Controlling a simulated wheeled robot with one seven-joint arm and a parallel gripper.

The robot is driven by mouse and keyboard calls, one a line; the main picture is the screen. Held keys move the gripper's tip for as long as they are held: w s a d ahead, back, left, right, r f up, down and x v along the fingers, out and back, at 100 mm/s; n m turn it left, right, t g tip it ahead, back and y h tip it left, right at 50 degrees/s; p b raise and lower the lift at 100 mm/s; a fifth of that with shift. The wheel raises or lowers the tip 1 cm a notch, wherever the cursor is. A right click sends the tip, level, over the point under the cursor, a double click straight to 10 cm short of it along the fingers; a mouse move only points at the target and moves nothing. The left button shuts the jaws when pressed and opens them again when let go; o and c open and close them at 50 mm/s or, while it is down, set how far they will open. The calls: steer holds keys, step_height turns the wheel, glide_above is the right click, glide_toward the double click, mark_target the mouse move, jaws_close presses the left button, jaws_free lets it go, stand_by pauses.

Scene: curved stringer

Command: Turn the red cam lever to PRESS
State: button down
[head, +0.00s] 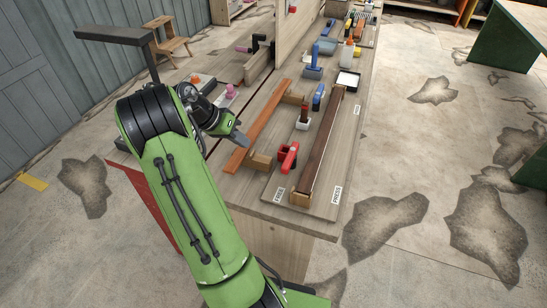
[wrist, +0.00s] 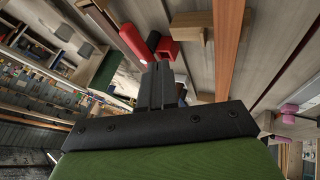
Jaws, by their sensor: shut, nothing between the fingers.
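The red cam lever (head: 288,157) sits on the near part of the bench board, just left of a long dark brown strip (head: 323,150). A FREE label (head: 279,195) is below and left of it, and a PRESS label (head: 337,195) is to its right, past the strip. I cannot tell which setting the lever is at. My gripper (head: 236,139) is left of the lever, apart from it, above an orange-brown wooden strip (head: 262,128). In the wrist view the gripper (wrist: 160,75) is shut and empty; the red lever (wrist: 133,40) shows beyond its fingertips.
Wooden blocks (head: 262,160) support the orange-brown strip. The floor right of the bench is open.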

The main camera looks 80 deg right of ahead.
mark_target(290, 157)
steer(key=b+x, duration=0.1)
steer(key=x, duration=0.3)
steer(key=s+x, duration=0.1)
steer(key=x, duration=0.2)
steer(key=s+r+b+x, duration=0.1)
steer(key=x, duration=0.3)
steer(key=shift+s+a+f+b, duration=0.15)
steer(key=shift+s+a+b, duration=0.15)
steer(key=shift+s, duration=0.5)
